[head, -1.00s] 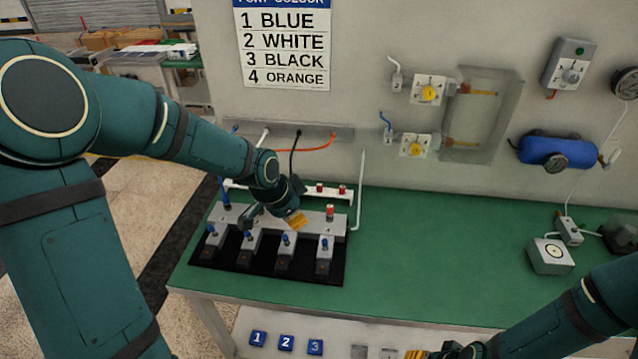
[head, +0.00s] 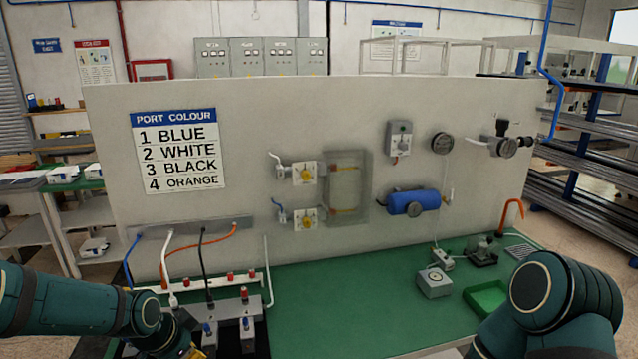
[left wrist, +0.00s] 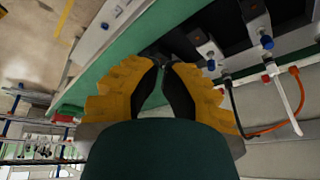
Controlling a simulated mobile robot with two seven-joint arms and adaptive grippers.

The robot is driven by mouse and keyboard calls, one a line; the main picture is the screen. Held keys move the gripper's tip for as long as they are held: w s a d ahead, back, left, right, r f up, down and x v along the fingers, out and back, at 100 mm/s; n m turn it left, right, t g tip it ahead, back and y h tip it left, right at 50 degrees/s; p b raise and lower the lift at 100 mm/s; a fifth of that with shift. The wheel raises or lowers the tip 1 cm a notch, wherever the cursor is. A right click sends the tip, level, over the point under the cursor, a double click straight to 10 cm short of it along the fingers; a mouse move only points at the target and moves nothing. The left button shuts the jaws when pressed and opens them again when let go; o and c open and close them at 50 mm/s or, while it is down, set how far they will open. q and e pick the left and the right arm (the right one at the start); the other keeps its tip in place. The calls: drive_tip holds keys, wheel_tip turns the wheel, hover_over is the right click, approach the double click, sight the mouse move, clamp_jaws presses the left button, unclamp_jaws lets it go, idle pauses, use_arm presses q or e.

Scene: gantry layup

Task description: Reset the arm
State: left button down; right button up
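My left arm comes in low from the left in the head view, with its gripper (head: 186,347) at the bottom edge, partly cut off, in front of the grey manifold (head: 232,308). In the left wrist view the yellow and black fingers of this gripper (left wrist: 163,66) converge until their tips seem to meet, with nothing visible held between them. Blue-knobbed valve blocks stand just beyond the fingers there. My right arm (head: 548,310) shows at the lower right of the head view; its gripper is not in view.
Blue, white (head: 170,265), black (head: 205,262) and orange hoses hang from the panel to the manifold area. The panel carries a port colour sign (head: 178,150) and a blue tank (head: 412,202). A grey box (head: 434,283) and green tray (head: 487,298) stand right; the green bench (head: 340,300) is clear mid-front.

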use_arm(q)
drive_tip(key=s+d+f+n+g+h, duration=0.1)
drive_tip(key=s+d+f+n, duration=0.3)
drive_tip(key=s+d+f, duration=0.3)
drive_tip(key=s+d+f+n+g, duration=0.1)
drive_tip(key=s+d+f+n, duration=0.4)
drive_tip(key=f, duration=1)
drive_tip(key=s+d+b, duration=0.1)
drive_tip(key=s+d, duration=0.1)
drive_tip(key=d, duration=0.1)
drive_tip(key=shift+d+f+n+h, duration=0.15)
drive_tip(key=shift+f+n+h, duration=0.15)
drive_tip(key=shift+h, duration=0.1)
